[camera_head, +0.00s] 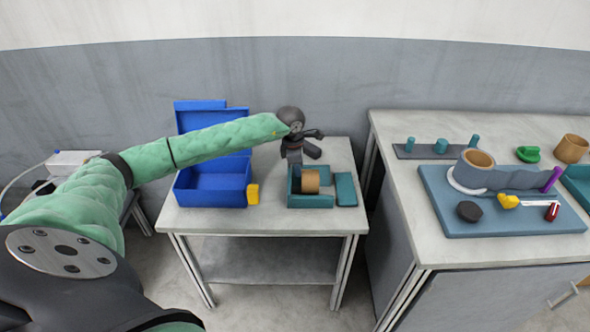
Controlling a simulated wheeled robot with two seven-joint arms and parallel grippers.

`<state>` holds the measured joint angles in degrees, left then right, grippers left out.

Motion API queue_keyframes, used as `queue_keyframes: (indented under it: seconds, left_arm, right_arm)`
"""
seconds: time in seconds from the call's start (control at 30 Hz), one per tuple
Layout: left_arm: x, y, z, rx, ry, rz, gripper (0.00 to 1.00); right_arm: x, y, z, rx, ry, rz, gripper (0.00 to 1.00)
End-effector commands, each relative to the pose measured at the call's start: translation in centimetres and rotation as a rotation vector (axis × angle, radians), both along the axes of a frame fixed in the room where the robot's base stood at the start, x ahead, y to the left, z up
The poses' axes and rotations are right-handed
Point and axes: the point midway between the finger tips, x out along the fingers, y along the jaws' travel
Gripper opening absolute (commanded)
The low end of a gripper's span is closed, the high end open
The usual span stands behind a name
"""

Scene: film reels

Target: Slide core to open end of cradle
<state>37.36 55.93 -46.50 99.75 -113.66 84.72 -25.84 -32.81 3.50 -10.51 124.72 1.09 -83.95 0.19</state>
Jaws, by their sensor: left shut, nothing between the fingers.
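A tan cylindrical core (311,182) lies on its side in a small teal cradle (309,201) on the small table. The cradle has raised walls at the left and back. My left gripper (292,160) is shut and empty, at the cradle's back left, just beside or above its wall. Whether the gripper touches the cradle or the core cannot be told. My right gripper does not show.
An open blue box (211,197) with a yellow piece (253,194) beside it stands left of the cradle. A flat teal block (346,189) lies right of it. The right bench (440,252) holds a blue board (500,224) with several parts. The small table's front strip is clear.

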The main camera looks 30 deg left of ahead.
Motion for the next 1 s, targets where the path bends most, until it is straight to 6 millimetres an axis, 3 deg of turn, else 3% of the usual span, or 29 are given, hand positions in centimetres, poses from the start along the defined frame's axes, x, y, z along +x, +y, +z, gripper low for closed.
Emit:
queue_keyframes:
  seconds: [1.0]
  left_arm:
    - [1.8,-2.9,0.0,-0.001,-0.001,-0.001,0.00]
  right_arm:
    - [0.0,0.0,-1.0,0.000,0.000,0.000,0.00]
